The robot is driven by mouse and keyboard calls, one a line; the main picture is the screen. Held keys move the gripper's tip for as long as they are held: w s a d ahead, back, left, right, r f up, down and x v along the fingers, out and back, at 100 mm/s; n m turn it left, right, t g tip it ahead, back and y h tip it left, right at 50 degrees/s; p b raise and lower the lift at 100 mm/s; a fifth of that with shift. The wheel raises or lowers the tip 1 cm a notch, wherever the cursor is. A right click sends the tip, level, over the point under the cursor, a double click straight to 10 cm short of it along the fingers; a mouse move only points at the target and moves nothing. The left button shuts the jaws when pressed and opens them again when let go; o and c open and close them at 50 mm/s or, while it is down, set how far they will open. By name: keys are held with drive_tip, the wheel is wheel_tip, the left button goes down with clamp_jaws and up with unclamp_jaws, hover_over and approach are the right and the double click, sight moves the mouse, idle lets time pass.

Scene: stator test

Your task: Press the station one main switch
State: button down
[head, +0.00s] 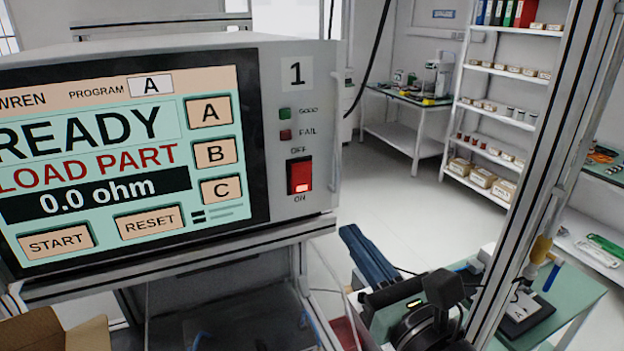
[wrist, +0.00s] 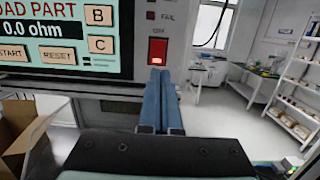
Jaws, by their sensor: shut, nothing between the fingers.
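The station one tester (head: 290,200) carries a "1" label and a screen (head: 120,150) reading READY, LOAD PART and 0.0 ohm. The switch also shows in the wrist view (wrist: 157,52), just above and beyond my fingertips. My gripper (head: 347,232) is shut and empty, with its blue fingers together below and to the right of the switch in the head view. In the wrist view the fingertips (wrist: 160,74) appear just under the switch; I cannot tell whether they touch.
A metal upright (head: 535,170) stands to the right of my arm. An open cardboard box (head: 55,332) is at the lower left. A green-topped table (head: 560,300) is at the lower right. Shelves (head: 500,120) and a workbench (head: 405,100) stand farther back, with clear floor before them.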

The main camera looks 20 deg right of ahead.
drive_tip(key=p, duration=0.3)
approach(305, 171)
drive_tip(key=w, duration=0.5)
drive_tip(key=shift+w+a+r, duration=0.1)
drive_tip(key=shift+r, duration=0.3)
drive_tip(key=shift+w+p, duration=0.3)
drive_tip(key=shift+w, duration=0.5)
drive_tip(key=p, duration=0.1)
drive_tip(key=r+p, duration=0.1)
drive_tip(key=shift+w+p, duration=0.2)
drive_tip(key=shift+p, duration=0.2)
drive_tip(key=shift+f+b, duration=0.45)
drive_tip(key=shift+b, duration=0.05)
drive_tip(key=shift+s, duration=0.1)
